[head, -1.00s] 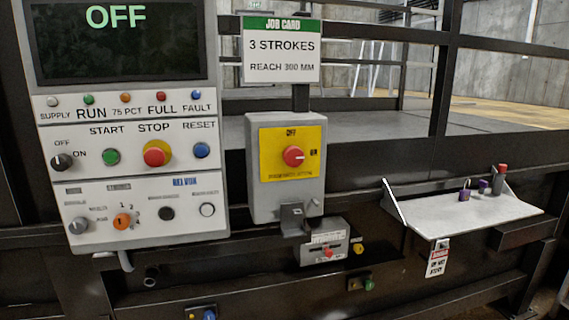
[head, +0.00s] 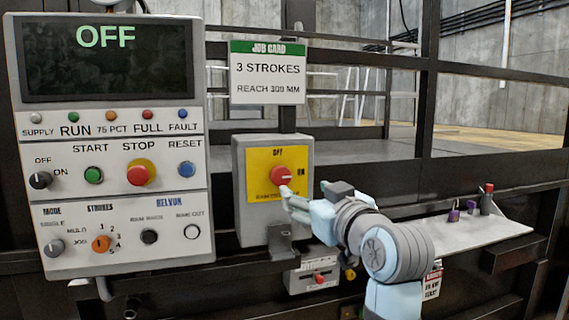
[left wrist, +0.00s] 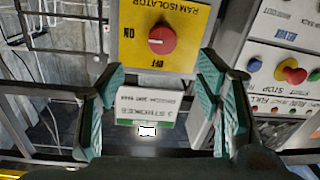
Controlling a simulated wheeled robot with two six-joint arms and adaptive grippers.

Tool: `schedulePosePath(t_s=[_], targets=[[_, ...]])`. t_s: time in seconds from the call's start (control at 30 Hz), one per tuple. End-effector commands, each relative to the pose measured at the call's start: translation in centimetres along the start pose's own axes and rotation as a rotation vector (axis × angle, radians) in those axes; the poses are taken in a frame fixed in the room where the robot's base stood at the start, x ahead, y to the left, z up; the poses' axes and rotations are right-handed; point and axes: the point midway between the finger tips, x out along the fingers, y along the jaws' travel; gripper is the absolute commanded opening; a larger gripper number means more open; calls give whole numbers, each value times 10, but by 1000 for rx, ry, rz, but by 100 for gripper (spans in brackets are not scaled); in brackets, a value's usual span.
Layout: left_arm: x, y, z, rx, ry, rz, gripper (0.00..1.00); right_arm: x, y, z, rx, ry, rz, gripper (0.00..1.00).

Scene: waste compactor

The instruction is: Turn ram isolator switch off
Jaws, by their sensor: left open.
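The ram isolator switch is a round red knob (head: 281,176) on a yellow plate (head: 256,193) fixed to a grey box. Its pale mark points towards ON. The knob also shows upside down in the left wrist view (left wrist: 162,38), with its mark towards ON and OFF below it. My left gripper (head: 288,196) is in front of the box, its fingertips just below the knob in the head view. In the left wrist view the gripper (left wrist: 163,88) is open and empty, its green-padded fingers apart, with the knob beyond them, roughly centred. My right gripper is not in view.
A control panel (head: 120,190) with a screen reading OFF stands left of the box. The job card (head: 268,75) hangs above it. A small switch box (head: 312,276) sits below. A shelf (head: 480,235) with padlocks is at right.

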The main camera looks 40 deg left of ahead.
Motion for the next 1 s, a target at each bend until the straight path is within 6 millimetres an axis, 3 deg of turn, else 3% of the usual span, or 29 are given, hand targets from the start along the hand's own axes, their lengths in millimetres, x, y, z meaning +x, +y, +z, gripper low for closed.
schedulePosePath(t_s=[0.03, 0.17, 0.4, 0.53, 0.7, 0.93, 1.0], targets=[[4, 2, -15, 5, -3, -1, 59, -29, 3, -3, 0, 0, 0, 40], [11, 0, -17, 6, 0, 1, 59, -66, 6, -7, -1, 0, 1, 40], [86, -3, -7, 9, 7, -2, 59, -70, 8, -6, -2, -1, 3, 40], [113, -2, -5, 8, 3, 1, 59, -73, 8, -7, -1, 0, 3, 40], [127, -2, -4, 3, 3, 3, 59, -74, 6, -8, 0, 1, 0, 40], [128, -2, -3, 3, 2, 4, 59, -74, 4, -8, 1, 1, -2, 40], [128, -2, -3, 3, 2, 4, 51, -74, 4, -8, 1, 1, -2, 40]])
